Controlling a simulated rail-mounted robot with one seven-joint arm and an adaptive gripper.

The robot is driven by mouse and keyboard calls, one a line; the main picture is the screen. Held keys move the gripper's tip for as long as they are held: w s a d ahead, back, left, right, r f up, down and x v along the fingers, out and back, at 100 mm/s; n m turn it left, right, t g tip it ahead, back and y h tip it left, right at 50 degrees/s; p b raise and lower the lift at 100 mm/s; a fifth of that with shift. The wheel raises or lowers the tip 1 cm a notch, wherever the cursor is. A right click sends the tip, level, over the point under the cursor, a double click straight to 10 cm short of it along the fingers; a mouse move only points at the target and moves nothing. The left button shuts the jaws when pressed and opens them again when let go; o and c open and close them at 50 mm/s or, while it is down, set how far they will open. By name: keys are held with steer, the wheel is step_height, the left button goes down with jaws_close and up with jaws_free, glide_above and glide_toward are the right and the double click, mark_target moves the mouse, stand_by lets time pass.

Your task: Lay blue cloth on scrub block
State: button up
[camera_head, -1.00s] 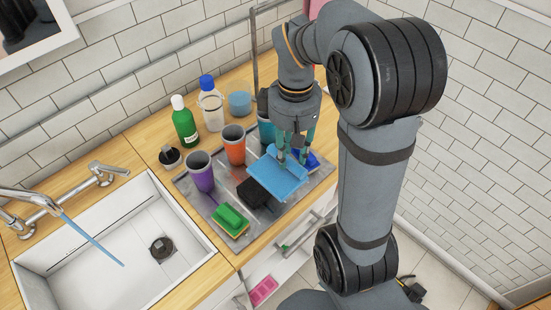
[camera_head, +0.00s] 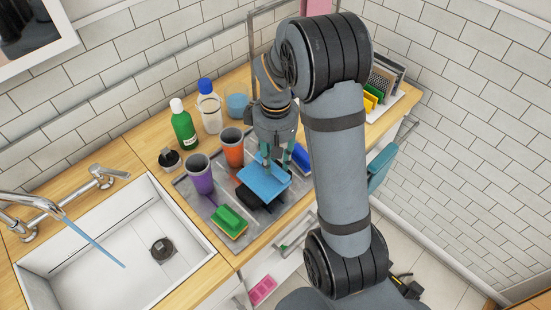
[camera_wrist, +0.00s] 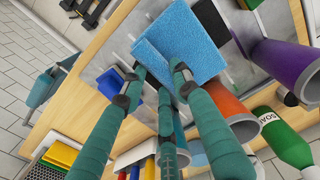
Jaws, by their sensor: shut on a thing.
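The blue cloth (camera_head: 262,183) is held flat and slightly tilted over the metal tray, and it also shows in the wrist view (camera_wrist: 188,42). My gripper (camera_head: 276,168) is shut on the cloth's edge; in the wrist view (camera_wrist: 160,76) its fingertips meet at that edge. A black block (camera_head: 246,199) shows just beside and partly under the cloth; I cannot tell whether they touch. A green-and-yellow scrub block (camera_head: 230,222) lies to the left and nearer on the tray, uncovered. A darker blue block (camera_head: 302,155) lies to the right, also in the wrist view (camera_wrist: 110,84).
A purple cup (camera_head: 200,178) and an orange cup (camera_head: 232,150) stand behind the cloth. A green soap bottle (camera_head: 183,128), a clear bottle (camera_head: 210,110) and a dish rack (camera_head: 380,88) stand farther back. The white sink (camera_head: 100,255) is at left.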

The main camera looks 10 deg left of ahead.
steer(key=shift+f, duration=0.25)
steer(key=o, duration=1.1)
steer(key=shift+r, duration=0.1)
step_height(320, 180, up, 12)
steer(key=shift+r+p, duration=0.2)
steer(key=shift+p, duration=0.3)
